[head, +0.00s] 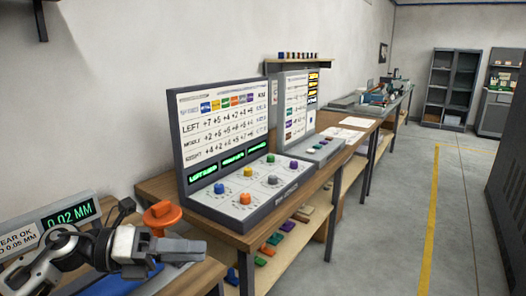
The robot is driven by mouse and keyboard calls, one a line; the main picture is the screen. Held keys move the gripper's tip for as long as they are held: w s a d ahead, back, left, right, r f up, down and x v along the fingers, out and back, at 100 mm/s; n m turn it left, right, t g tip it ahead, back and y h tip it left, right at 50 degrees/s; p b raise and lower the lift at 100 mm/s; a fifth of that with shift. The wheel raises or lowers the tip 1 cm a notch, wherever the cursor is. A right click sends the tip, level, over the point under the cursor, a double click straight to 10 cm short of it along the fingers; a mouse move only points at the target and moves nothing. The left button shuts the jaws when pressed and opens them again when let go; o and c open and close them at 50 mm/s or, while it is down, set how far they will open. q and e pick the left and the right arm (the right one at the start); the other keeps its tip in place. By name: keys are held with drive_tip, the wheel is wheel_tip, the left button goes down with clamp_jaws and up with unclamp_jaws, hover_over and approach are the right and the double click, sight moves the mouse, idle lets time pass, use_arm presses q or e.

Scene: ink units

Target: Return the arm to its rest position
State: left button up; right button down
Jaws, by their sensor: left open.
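My left gripper (184,250) is at the lower left, in front of the near bench. Its jaws are open and nothing shows between them. My left arm (60,255) is bent and comes in from the left edge. The gripper is left of and nearer than the console with coloured knobs (268,196), apart from it. An orange knob-like object (162,214) stands just behind the gripper. My right gripper is not in view.
A green-lit gauge display (68,215) reads 0.02 MM at the left. A second console (316,148) and papers (345,133) lie further along the bench. Coloured parts sit on the lower shelf (300,222). The floor (390,230) right of the bench is clear.

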use_arm(q)
drive_tip(key=s+a+f+n+t+y+b, duration=0.15)
drive_tip(key=f+n+t+y, duration=0.25)
drive_tip(key=f+n, duration=0.55)
drive_tip(key=s+f+n+t+y+b, duration=0.3)
drive_tip(key=f+n, duration=0.4)
drive_tip(key=n, duration=0.6)
drive_tip(key=s+f+n+t+y, duration=0.4)
drive_tip(key=f+n, duration=0.4)
drive_tip(key=n, duration=0.4)
drive_tip(key=s+f+n+g+y+b, duration=0.1)
drive_tip(key=s+f+n+g, duration=0.2)
drive_tip(key=s+f, duration=0.4)
wheel_tip(320, 180, down, 2)
drive_tip(key=shift+s+f+n+y, duration=0.1)
drive_tip(key=shift+s+n+y, duration=0.25)
drive_tip(key=shift+n, duration=0.3)
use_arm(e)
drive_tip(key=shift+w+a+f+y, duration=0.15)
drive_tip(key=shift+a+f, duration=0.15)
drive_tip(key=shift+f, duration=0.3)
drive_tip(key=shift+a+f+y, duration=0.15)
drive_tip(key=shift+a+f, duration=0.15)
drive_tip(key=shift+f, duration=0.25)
use_arm(q)
drive_tip(key=shift+w+d, duration=0.1)
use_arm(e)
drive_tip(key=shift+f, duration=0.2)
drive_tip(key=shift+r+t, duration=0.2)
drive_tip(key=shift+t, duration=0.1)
